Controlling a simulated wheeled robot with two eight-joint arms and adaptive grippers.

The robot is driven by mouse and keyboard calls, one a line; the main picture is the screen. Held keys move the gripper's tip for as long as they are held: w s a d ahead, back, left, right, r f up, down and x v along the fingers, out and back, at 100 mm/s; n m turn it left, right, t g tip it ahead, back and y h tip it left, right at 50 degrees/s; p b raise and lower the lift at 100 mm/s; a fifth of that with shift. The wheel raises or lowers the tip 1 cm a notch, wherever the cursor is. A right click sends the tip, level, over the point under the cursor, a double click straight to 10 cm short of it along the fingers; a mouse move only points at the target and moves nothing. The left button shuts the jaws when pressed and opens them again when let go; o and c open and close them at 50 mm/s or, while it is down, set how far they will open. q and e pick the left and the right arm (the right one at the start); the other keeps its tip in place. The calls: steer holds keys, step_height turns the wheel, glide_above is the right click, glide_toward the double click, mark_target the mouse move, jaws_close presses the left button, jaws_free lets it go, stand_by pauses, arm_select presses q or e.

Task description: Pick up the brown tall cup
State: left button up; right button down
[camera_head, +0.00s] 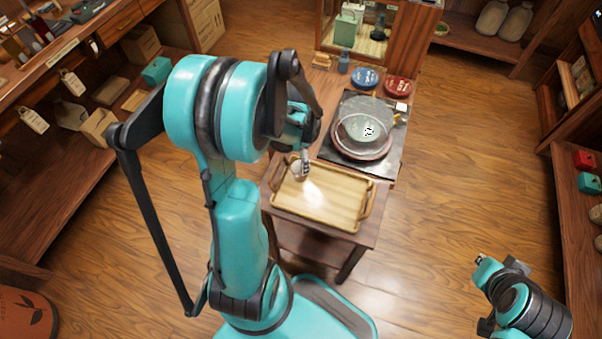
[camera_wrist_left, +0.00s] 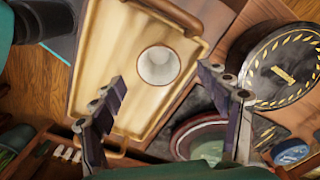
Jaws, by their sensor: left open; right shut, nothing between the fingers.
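The cup (camera_head: 297,173) stands upright in the left back part of a wooden tray (camera_head: 345,223). In the left wrist view I look down into the cup (camera_wrist_left: 158,65); its inside is pale and round. My left gripper (camera_head: 305,160) is just above and beside the cup in the head view, partly covering it. In the left wrist view the two fingers are spread wide, the cup showing beyond and between their tips, with no clear grip on it. My right gripper (camera_head: 481,260) is over the floor at the lower right, shut and empty, far from the cup.
The handled tray sits on a small wooden table (camera_head: 373,228). Behind it, a dark mat (camera_head: 388,166) bears a round plate under a clear cover. Blue (camera_head: 364,77) and red (camera_head: 398,86) discs lie further back. Shelves line both sides; the floor between is clear.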

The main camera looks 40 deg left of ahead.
arm_select(q)
steer(key=shift+f+b, duration=0.35)
steer(key=shift+f, duration=0.6)
steer(key=f+b, duration=0.1)
steer(key=f, duration=0.1)
steer(key=f+b, duration=0.1)
steer(key=f, duration=0.1)
steer(key=shift+w+d+f, duration=0.1)
steer(key=shift+d, duration=0.1)
steer(key=c, duration=1.3)
